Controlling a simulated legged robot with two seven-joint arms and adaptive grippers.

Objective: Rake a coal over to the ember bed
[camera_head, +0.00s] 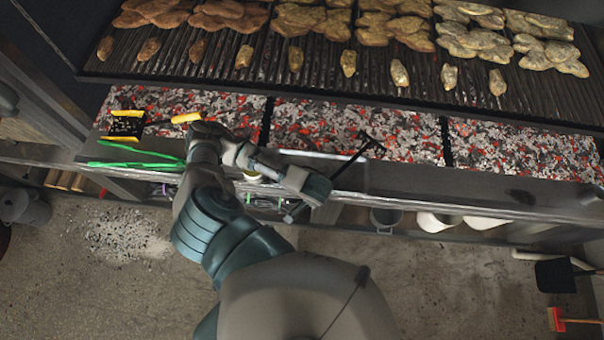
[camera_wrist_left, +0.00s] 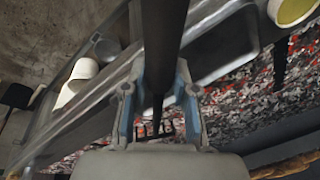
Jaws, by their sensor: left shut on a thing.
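My left gripper (camera_head: 322,186) is shut on the dark shaft of a rake (camera_head: 350,162), in front of the middle ember section. The rake slants up and right, and its black head lies at or just over the coals. In the left wrist view, the dark shaft (camera_wrist_left: 163,45) runs between the two fingers of my left gripper (camera_wrist_left: 157,105). The ember bed (camera_head: 310,118) is a long trough of grey and glowing red coals, split by dark dividers. I cannot pick out one separate coal. Whether the rake head touches the coals is unclear. My right gripper is not in view.
A ribbed grill (camera_head: 320,62) with several rows of food lies behind the embers.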

